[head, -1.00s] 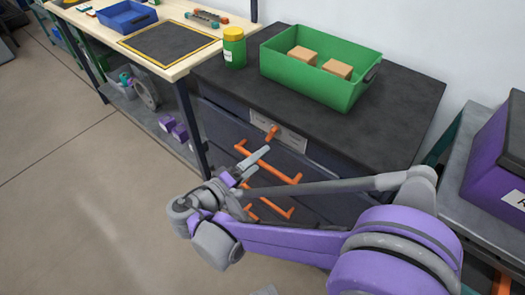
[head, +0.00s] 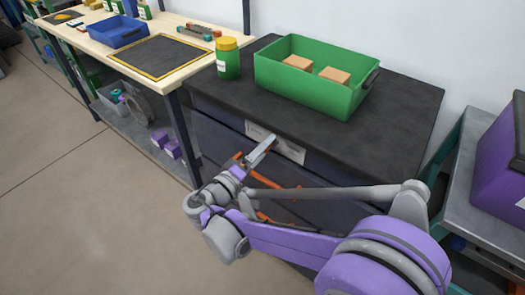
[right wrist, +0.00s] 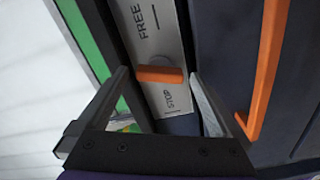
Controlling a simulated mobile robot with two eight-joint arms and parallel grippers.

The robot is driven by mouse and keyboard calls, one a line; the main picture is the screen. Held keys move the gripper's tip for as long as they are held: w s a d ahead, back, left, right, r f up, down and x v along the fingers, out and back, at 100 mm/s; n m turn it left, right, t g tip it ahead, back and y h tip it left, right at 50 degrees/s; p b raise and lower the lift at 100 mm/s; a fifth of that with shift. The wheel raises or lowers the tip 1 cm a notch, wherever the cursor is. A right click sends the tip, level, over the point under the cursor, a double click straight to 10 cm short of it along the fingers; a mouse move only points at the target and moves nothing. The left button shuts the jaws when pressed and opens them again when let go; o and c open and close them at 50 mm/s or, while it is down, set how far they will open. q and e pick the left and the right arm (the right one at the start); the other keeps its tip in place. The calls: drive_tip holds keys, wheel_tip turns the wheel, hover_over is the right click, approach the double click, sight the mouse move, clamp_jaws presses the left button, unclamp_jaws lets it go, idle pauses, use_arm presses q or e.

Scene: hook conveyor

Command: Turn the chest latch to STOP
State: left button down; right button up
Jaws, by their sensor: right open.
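The orange latch (right wrist: 160,74) sits on a pale label plate (right wrist: 143,35) on the chest front. In the right wrist view its bar lies crosswise to the plate, between the words FREE and STOP. My right gripper (right wrist: 158,76) is open, with one finger on each side of the latch bar in that view; I cannot tell whether either touches it. In the head view my right gripper (head: 261,151) is in front of the plate (head: 290,149) and hides the latch. My left gripper is not in view.
An orange drawer handle (right wrist: 265,70) runs close beside the right finger. On the chest top are a green bin (head: 310,95) with two tan boxes and a green jar (head: 228,62) with a yellow lid.

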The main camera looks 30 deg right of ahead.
drive_tip(key=shift+d, duration=0.1)
drive_tip(key=c, duration=1.3)
drive_tip(key=shift+n+p, duration=0.7)
drive_tip(key=shift+n, duration=1.5)
drive_tip(key=o, duration=1.3)
